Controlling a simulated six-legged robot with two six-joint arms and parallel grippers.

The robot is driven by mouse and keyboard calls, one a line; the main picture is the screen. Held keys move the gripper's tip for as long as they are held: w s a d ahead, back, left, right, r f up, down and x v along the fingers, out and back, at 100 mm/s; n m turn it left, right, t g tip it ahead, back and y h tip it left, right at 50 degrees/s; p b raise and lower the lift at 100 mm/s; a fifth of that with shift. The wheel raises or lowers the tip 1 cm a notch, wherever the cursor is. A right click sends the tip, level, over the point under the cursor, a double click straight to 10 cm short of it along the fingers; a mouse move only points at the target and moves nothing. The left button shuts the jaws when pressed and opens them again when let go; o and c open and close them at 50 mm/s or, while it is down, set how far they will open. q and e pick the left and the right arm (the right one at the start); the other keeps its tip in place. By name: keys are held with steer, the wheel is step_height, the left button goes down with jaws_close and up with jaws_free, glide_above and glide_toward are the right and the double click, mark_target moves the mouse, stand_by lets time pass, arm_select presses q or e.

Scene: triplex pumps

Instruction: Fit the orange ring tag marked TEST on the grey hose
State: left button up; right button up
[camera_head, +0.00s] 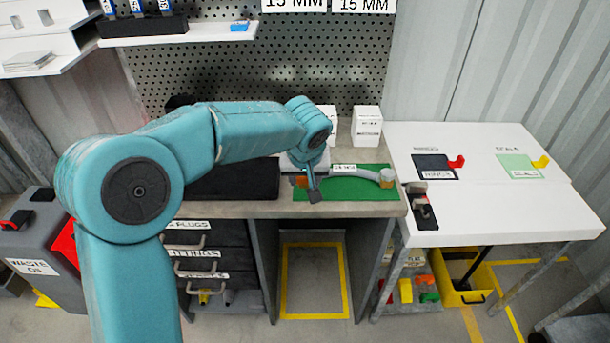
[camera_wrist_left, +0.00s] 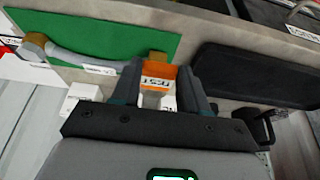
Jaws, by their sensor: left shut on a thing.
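The grey hose (camera_head: 368,173) lies on a green mat (camera_head: 350,190) on the workbench. It has a brass-coloured end (camera_head: 387,178) at the right and a white label near its middle. In the left wrist view the hose (camera_wrist_left: 85,62) runs to the left, with another brass-coloured end close behind the tag. My left gripper (camera_head: 312,192) is over the left end of the mat. It is shut on the orange tag marked TEST (camera_wrist_left: 157,76), held between its fingers. I cannot tell whether the tag touches the hose. My right gripper is not in view.
A black tray (camera_head: 235,182) lies left of the mat. White boxes (camera_head: 367,125) stand behind it. A white table (camera_head: 480,205) with small coloured holders adjoins the bench on the right. Labelled drawers (camera_head: 205,253) are under the bench, and a pegboard (camera_head: 270,70) rises behind.

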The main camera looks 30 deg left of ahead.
arm_select(q)
steer(key=shift+f+b, duration=1.7)
steer(key=shift+f, duration=0.15)
steer(key=o, duration=1.2)
steer(key=shift+r, duration=0.1)
steer(key=p+v, duration=0.1)
steer(key=v, duration=1.5)
steer(key=shift+r+p, duration=0.1)
steer(key=shift+p, duration=0.2)
